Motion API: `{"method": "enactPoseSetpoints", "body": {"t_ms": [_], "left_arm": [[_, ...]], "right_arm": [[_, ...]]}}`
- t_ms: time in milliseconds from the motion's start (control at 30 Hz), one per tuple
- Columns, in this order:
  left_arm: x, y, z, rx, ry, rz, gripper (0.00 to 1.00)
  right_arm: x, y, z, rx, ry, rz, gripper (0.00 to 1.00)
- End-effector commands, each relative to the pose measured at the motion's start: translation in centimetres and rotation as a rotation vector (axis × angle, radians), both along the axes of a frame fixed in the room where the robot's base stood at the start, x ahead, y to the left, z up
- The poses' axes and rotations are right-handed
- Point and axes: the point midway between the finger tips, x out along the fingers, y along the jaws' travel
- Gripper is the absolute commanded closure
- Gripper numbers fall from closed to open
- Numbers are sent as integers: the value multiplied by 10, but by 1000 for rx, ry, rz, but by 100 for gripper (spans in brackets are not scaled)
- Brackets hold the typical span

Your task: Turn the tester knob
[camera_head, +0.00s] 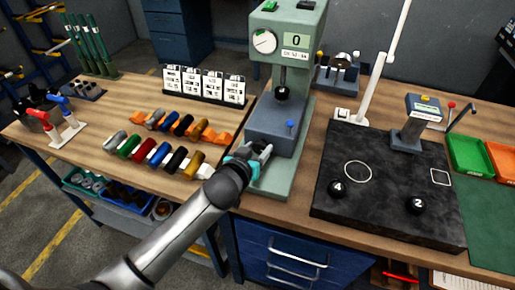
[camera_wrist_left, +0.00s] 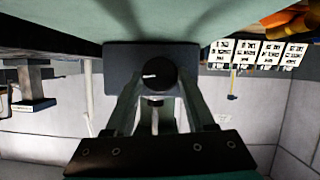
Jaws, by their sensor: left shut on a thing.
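The tester (camera_head: 282,75) is a pale green press-like machine on the wooden bench, with a small display reading 0. A grey block (camera_head: 275,137) sits low on its base. My left gripper (camera_head: 262,151) is at the front of this block. In the left wrist view the tester knob (camera_wrist_left: 158,75) is round and black with a white pointer mark directed left, set on the grey block's face. The left gripper (camera_wrist_left: 156,100) has its fingers on either side of the knob and is shut on it. In the head view my gripper hides the knob. My right gripper is out of view.
Colored cylinders (camera_head: 160,150) lie in rows to the left. A dark plate (camera_head: 385,185) with numbered black weights lies to the right. White cards (camera_head: 205,84) stand behind.

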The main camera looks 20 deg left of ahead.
Motion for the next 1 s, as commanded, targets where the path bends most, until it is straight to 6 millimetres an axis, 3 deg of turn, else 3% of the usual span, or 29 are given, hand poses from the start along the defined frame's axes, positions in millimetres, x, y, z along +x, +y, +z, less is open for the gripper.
{"method": "enactPoseSetpoints", "body": {"t_ms": [500,833,867,1000], "left_arm": [[0,-3,0,280,-9,1,100],[0,-3,0,299,-11,-2,100],[0,-3,0,299,-11,-2,43],[0,-3,0,298,-11,-1,28]], "right_arm": [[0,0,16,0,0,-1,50],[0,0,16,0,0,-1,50],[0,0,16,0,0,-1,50],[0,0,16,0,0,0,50]]}}
